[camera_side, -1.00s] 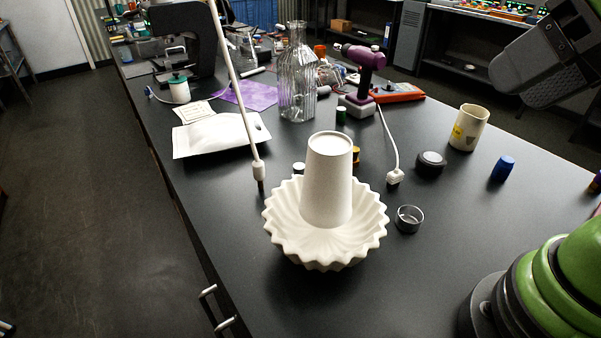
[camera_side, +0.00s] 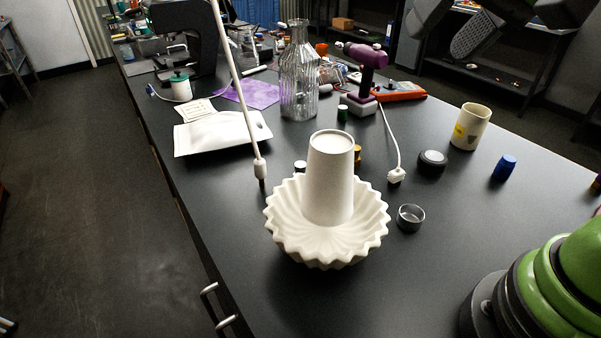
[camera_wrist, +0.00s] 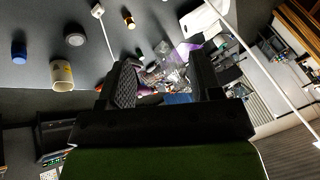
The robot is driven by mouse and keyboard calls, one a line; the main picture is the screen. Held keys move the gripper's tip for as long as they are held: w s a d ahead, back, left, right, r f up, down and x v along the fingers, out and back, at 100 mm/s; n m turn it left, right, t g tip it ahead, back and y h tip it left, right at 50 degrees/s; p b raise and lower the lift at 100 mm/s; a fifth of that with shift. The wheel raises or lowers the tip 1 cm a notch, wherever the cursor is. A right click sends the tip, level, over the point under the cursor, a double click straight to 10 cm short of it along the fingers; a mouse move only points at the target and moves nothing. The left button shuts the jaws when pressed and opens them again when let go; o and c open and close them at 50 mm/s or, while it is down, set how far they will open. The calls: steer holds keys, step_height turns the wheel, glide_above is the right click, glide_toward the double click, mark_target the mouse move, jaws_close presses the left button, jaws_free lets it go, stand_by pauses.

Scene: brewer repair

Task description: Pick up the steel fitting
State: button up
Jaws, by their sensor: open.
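The steel fitting (camera_side: 410,217) is a small, shiny, open round cup standing on the black table, just right of a white scalloped bowl (camera_side: 377,228). A small gap separates it from the bowl. I cannot make it out in the wrist view. My gripper (camera_side: 455,27) is high at the top right of the side view, far above and behind the fitting, and partly cut off by the frame. In the wrist view my gripper (camera_wrist: 160,78) shows two dark fingers spread wide with nothing between them.
A tall white tapered cup (camera_side: 329,180) stands in the bowl. A white plug (camera_side: 396,175), black puck (camera_side: 432,161), beige mug (camera_side: 470,127) and blue cap (camera_side: 504,167) stand behind and right. A thin white rod (camera_side: 237,85) rises left. Table right of the fitting is clear.

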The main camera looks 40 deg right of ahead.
steer(key=w+f+m+g, duration=0.2)
steer(key=w+f, duration=0.2)
steer(key=w, duration=0.6)
steer(key=m+g+h, duration=0.1)
steer(key=m, duration=0.1)
glide_toward(301, 165)
steer(key=shift+m+g, duration=0.4)
steer(key=f, duration=0.1)
steer(key=w+f, duration=0.1)
steer(key=f, duration=0.2)
steer(key=shift+w+f, duration=0.15)
steer(key=shift+w, duration=0.15)
steer(key=shift+w+a+f, duration=0.1)
steer(key=shift+w+f, duration=0.05)
steer(key=shift+f, duration=0.8)
steer(key=shift+w+a+f, duration=0.1)
steer(key=shift+w+f, duration=0.1)
steer(key=shift+f, duration=0.75)
steer(key=shift+w+f, duration=0.15)
steer(key=shift+f, duration=0.8)
steer(key=c, duration=1)
